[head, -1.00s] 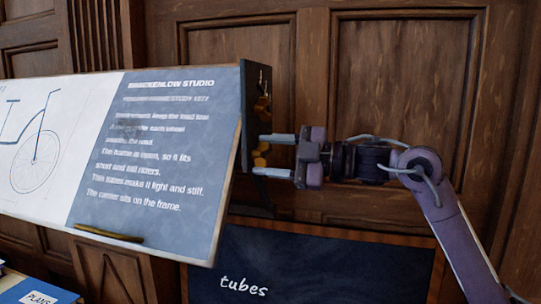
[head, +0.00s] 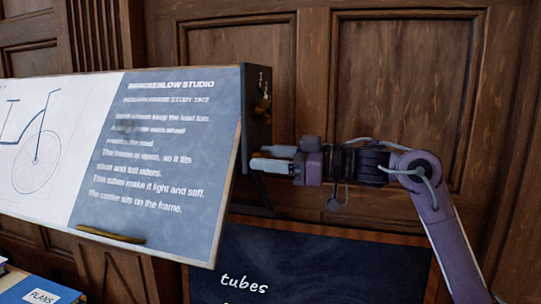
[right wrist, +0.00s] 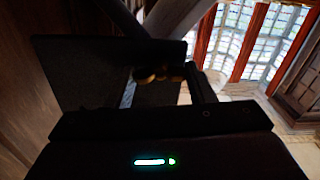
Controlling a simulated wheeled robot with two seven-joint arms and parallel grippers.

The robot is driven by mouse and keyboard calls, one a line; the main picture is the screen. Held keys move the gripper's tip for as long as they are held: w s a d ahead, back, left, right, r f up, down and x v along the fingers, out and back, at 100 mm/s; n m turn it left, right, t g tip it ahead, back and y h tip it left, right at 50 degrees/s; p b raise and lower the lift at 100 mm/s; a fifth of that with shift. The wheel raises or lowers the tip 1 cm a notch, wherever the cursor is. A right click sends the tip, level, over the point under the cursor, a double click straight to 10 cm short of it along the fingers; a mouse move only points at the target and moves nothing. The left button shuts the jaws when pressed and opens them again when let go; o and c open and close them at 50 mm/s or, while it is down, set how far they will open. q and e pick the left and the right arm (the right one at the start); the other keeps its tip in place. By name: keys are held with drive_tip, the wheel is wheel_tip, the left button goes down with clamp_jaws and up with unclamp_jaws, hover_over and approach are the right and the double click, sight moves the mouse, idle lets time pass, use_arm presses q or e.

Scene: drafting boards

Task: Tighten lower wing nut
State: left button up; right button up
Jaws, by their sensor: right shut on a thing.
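The tilted drafting board (head: 225,225) fills the left of the head view, with a dark bracket (head: 257,85) at its right edge. A brass upper wing nut (head: 262,108) shows on the bracket. My right gripper (head: 268,159) reaches in from the right below it, its fingers nearly in line with each other. In the right wrist view brass lobes of the lower wing nut (right wrist: 158,76) show between the fingers. My left gripper is not in view.
A dark chalkboard (head: 320,265) marked "tubes" stands below. A wood-panelled wall (head: 410,80) is behind my right arm. Books (head: 40,292) lie at the lower left. A brass-coloured bar (head: 110,235) sits on the board's lower edge.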

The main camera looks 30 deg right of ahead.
drive_tip(key=shift+m, duration=0.5)
drive_tip(key=o, duration=1)
drive_tip(key=b+v, duration=0.3)
drive_tip(key=v, duration=0.5)
drive_tip(key=shift+b, duration=0.3)
